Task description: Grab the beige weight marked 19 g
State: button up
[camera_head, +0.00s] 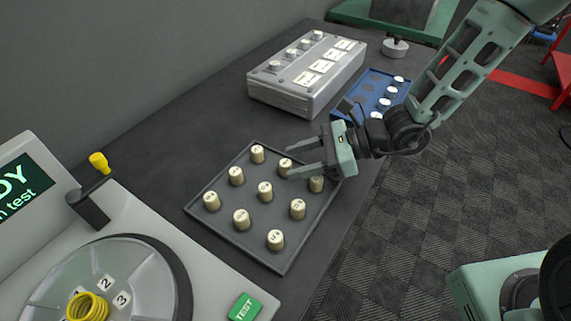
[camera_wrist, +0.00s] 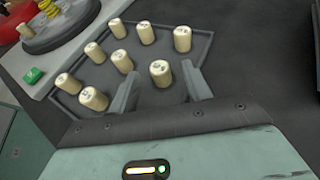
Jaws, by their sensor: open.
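Several beige cylindrical weights stand upright in rows on a dark grey tray (camera_head: 225,235). Their top marks are too small to read, so I cannot tell which is the 19 g one. My gripper (camera_head: 290,158) is open at the tray's right side, fingers pointing left. In the head view one weight (camera_head: 285,164) shows between the fingers. In the wrist view that weight (camera_wrist: 160,73) also appears between the fingertips (camera_wrist: 160,76), with no clear contact. Another weight (camera_head: 316,184) is beside the gripper body in the head view and hidden in the wrist view.
A grey box with knobs (camera_head: 305,75) stands behind the tray, with a blue tray (camera_head: 372,82) holding small discs to its right. The dyno console (camera_head: 165,225) with a green TEST button (camera_head: 245,307) is at the lower left. Bare bench lies left of the tray.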

jog(key=shift+x, duration=0.75)
jog(key=c, duration=1.1)
jog(key=shift+o, duration=0.2)
jog(key=shift+r, duration=0.15)
